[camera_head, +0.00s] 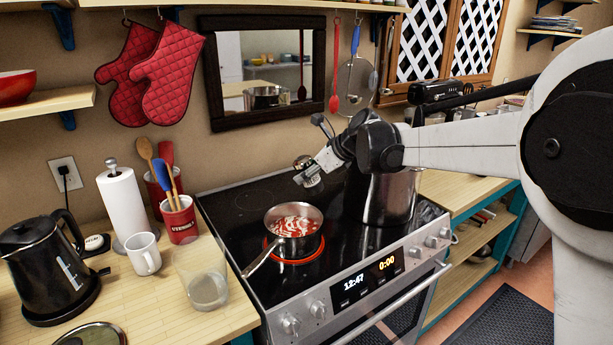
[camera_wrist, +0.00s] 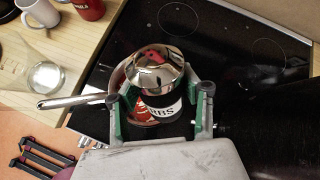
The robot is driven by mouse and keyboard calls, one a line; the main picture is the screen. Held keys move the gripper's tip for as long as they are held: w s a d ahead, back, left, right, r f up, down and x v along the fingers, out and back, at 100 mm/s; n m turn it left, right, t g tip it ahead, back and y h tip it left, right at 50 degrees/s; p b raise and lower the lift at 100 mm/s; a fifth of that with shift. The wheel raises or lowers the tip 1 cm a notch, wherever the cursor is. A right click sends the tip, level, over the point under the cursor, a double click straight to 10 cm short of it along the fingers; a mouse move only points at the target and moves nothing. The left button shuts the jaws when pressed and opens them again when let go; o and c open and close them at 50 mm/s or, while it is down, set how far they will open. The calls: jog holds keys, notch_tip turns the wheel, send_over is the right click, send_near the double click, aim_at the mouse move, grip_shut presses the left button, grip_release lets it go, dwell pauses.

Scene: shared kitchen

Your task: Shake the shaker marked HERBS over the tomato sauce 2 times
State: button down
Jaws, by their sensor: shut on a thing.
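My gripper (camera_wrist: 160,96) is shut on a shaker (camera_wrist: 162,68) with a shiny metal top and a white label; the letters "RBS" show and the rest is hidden. In the head view my gripper (camera_head: 308,176) is above the stove, higher than the saucepan and slightly to its right. The shaker is small there, and I cannot tell its exact tilt. The steel saucepan (camera_head: 270,246) stands on a glowing red burner with red tomato sauce (camera_head: 293,226) with pale streaks inside. In the wrist view the shaker and fingers partly cover the pan and sauce (camera_wrist: 143,116).
A tall steel pot (camera_head: 390,198) stands on the right of the black stove (camera_head: 247,203), close to my arm. The pan's handle (camera_head: 258,262) points front left. A glass jar (camera_head: 206,287), mug (camera_head: 143,254), utensil holder (camera_head: 180,222) and kettle (camera_head: 42,270) stand on the left counter.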

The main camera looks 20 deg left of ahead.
jog(key=shift+w+d+f+m+y+b, duration=0.15)
jog(key=shift+m+y+b, duration=0.1)
jog(key=shift+y+b, duration=0.55)
jog(key=shift+s+d+r+m+y+b, duration=0.1)
jog(key=shift+m+y+b, duration=0.15)
jog(key=shift+y+b, duration=0.9)
jog(key=shift+y, duration=0.05)
